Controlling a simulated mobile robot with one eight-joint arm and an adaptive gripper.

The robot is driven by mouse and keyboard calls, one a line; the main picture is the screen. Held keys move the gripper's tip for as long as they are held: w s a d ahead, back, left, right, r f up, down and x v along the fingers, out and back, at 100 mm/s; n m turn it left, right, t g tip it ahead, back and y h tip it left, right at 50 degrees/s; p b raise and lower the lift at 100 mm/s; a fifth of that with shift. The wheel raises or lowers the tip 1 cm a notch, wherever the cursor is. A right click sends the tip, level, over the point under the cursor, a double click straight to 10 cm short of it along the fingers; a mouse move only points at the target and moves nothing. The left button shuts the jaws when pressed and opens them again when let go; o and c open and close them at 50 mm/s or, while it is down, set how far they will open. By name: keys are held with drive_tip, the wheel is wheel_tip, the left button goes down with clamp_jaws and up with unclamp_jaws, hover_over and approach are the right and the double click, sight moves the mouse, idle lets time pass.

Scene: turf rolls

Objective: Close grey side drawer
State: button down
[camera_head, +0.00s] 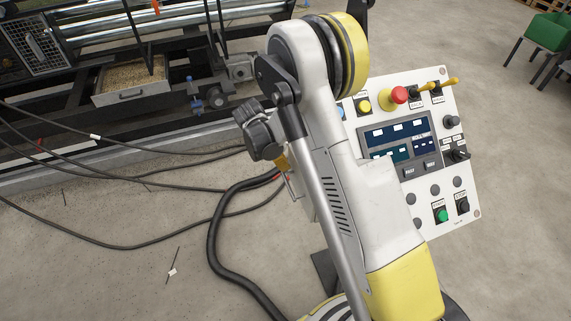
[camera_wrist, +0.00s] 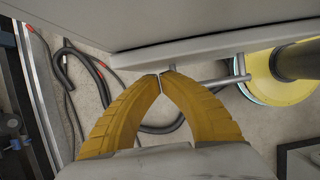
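The grey side drawer (camera_head: 131,94) is in the upper left of the head view, in the dark machine frame. It stands pulled out, its open top showing tan grainy material inside and a small handle on its front. My gripper (camera_head: 284,172) is well to the right of and apart from the drawer, partly hidden behind my arm. In the wrist view, the yellow fingers of my gripper (camera_wrist: 161,76) curve together with their tips meeting, and nothing is clearly held between them. The drawer cannot be made out in the wrist view.
A control panel (camera_head: 405,150) with buttons and screens stands behind my arm on the right. Black hoses and cables (camera_head: 215,235) lie on the floor between my arm and the machine. A green bin (camera_head: 549,32) stands far right. Floor at lower left is mostly clear.

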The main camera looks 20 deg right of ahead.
drive_tip(key=a+f+p+v, duration=0.15)
drive_tip(key=p+v, duration=0.35)
drive_tip(key=v, duration=0.7)
drive_tip(key=s+r+m+t+y, duration=0.15)
drive_tip(key=s+r+m, duration=0.25)
drive_tip(key=r, duration=0.7)
drive_tip(key=s+d+r+m+t+y, duration=0.1)
drive_tip(key=s+r+m, duration=0.2)
drive_tip(key=s, duration=0.3)
drive_tip(key=s+r+m+t+y, duration=0.1)
drive_tip(key=s+r+m+t, duration=0.1)
drive_tip(key=s+r+m, duration=0.2)
drive_tip(key=s+d+r+m+t+y, duration=0.1)
drive_tip(key=s+r+m+t, duration=0.1)
drive_tip(key=s+r+m, duration=0.2)
drive_tip(key=shift+s+d+m, duration=0.3)
drive_tip(key=shift+s+m, duration=1.2)
drive_tip(key=shift+s, duration=1.6)
drive_tip(key=shift+t, duration=0.25)
